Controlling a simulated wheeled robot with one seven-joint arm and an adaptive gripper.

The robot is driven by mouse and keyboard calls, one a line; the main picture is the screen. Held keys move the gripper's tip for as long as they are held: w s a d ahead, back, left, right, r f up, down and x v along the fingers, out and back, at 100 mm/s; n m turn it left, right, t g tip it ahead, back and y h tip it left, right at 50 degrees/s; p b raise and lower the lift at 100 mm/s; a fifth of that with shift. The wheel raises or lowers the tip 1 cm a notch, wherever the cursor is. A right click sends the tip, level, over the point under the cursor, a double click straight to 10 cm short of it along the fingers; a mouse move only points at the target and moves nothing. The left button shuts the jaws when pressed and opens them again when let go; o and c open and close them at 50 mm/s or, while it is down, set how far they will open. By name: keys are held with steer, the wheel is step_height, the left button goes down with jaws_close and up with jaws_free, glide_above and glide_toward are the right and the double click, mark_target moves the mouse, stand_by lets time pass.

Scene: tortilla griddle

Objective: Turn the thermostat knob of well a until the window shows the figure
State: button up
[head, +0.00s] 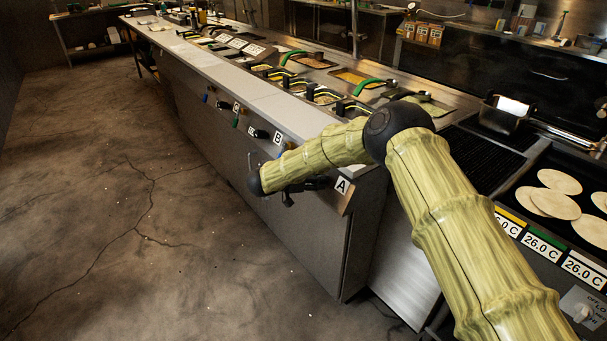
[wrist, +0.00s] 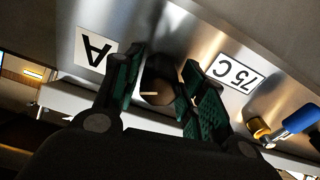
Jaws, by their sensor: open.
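The thermostat knob (wrist: 160,85) of well A is dark and round with a pale pointer mark, seen in the wrist view. A white tag with the letter A (wrist: 95,50) is on the metal panel to its left, upside down, and also shows in the head view (head: 342,186). A white plate reading 75 C (wrist: 236,73) is to the knob's right, also upside down. My gripper (wrist: 163,68) is open, its green-padded fingers on either side of the knob; I cannot tell whether they touch it. In the head view my gripper (head: 318,184) is at the counter front and hides the knob.
A blue handle (wrist: 301,118) and a yellow part (wrist: 259,130) stick out near the 75 C plate. Tags B (head: 278,138) and C (head: 236,107) mark other wells along the counter. A griddle with tortillas (head: 556,203) is at right. The floor at left is clear.

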steer(key=shift+a+r, duration=0.15)
steer(key=p+v, duration=0.3)
steer(key=v, duration=0.2)
steer(key=shift+s+a+r, duration=0.15)
steer(key=shift+s+r, duration=0.1)
steer(key=shift+r, duration=0.05)
stand_by(0.3)
steer(key=o, duration=0.3)
steer(key=p+v, duration=0.2)
steer(key=v, duration=0.4)
stand_by(0.7)
